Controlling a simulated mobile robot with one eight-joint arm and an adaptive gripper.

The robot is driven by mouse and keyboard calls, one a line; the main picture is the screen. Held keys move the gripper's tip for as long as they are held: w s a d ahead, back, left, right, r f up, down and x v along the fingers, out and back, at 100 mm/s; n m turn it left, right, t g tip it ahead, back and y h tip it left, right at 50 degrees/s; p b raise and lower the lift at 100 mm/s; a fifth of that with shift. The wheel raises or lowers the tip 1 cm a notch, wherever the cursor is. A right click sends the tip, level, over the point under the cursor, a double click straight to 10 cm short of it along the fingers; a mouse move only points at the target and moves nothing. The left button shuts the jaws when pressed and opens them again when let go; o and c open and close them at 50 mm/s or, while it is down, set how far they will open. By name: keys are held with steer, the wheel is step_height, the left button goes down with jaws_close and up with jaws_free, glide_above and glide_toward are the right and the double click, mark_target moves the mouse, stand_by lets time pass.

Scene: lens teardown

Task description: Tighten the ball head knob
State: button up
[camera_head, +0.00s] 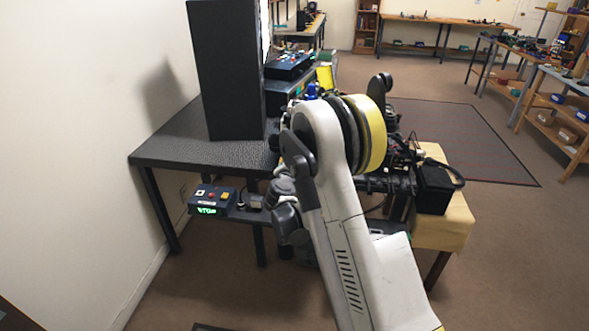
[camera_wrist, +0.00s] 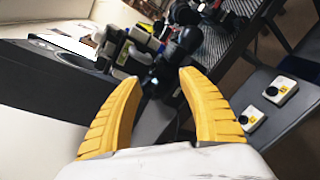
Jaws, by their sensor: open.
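My gripper (camera_wrist: 158,78) is open in the wrist view, its two yellow fingers apart and nothing held between them. Beyond the fingertips is black jointed gear with round knob-like parts (camera_wrist: 178,52). The ball head knob may be among these, but I cannot tell which part it is. The gear appears beyond the fingers, and I see no clear contact. In the head view my own arm hides the gripper and most of the gear around it.
A dark table (camera_head: 165,150) bears a tall black box (camera_head: 226,75). A control box with a green display (camera_head: 208,200) sits below its front edge. A yellow-covered stand (camera_head: 445,232) is at right. Two white boxes (camera_wrist: 279,90) lie on a grey surface. Open floor lies beyond.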

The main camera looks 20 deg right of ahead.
step_height(320, 180, down, 13)
steer(key=w+n+t, duration=0.1)
steer(key=n+t, duration=0.1)
steer(key=n, duration=0.5)
steer(key=x, duration=0.3)
steer(key=b+x, duration=0.1)
steer(key=x, duration=0.3)
steer(key=b+x, duration=0.1)
steer(key=x, duration=0.3)
steer(key=shift+r, duration=0.25)
jaws_close()
